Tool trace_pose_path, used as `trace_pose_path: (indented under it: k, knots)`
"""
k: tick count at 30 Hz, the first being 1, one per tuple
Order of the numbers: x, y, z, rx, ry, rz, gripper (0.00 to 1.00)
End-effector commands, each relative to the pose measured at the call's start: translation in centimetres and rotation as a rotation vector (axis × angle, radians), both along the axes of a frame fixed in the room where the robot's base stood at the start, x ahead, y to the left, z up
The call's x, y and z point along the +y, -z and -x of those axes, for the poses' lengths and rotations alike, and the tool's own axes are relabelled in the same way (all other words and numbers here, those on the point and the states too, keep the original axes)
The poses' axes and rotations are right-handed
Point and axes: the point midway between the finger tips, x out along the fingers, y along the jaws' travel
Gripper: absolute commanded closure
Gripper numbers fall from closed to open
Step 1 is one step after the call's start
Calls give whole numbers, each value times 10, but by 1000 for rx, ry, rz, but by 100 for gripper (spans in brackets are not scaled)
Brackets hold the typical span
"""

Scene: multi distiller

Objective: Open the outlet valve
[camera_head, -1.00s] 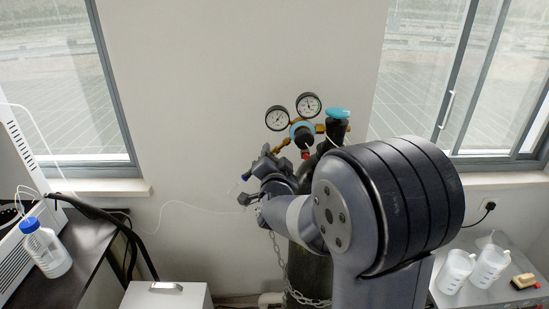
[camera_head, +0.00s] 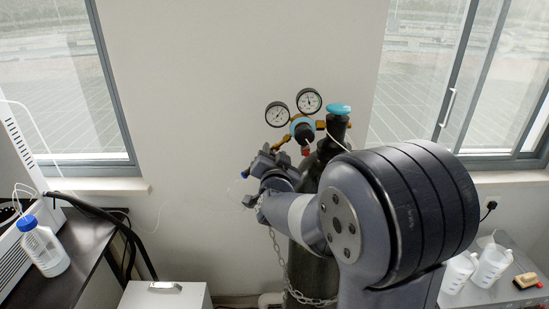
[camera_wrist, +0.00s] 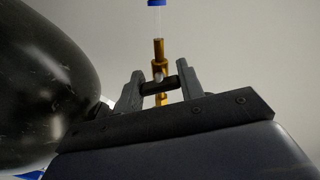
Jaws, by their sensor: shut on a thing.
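The outlet valve is a brass fitting (camera_wrist: 159,50) with a dark handle (camera_wrist: 158,87) across it, seen in the wrist view. A clear tube with a blue end (camera_wrist: 156,3) rises above the brass. My gripper (camera_wrist: 160,88) has a grey finger at each end of the dark handle and is shut on it. In the head view my gripper (camera_head: 268,165) is just below and left of the regulator (camera_head: 303,128) with its two round gauges. The valve is mostly hidden there by my gripper and wrist.
A dark gas cylinder (camera_head: 311,266), with a chain (camera_head: 279,250) around it, stands behind my arm. Its turquoise cap (camera_head: 339,109) is close right of the regulator. A blue-capped bottle (camera_head: 45,250) is on the left bench; white jugs (camera_head: 490,265) are at right.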

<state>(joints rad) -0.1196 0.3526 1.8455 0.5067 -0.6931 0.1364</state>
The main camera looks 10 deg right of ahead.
Motion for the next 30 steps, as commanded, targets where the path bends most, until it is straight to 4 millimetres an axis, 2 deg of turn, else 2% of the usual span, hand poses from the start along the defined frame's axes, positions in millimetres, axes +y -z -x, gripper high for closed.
trace_pose_path:
  k: [12, 30]
  knots:
    - [0, 1, 0, 47, 0, 228, 86]
    - [0, 1, 0, 57, 0, 278, 86]
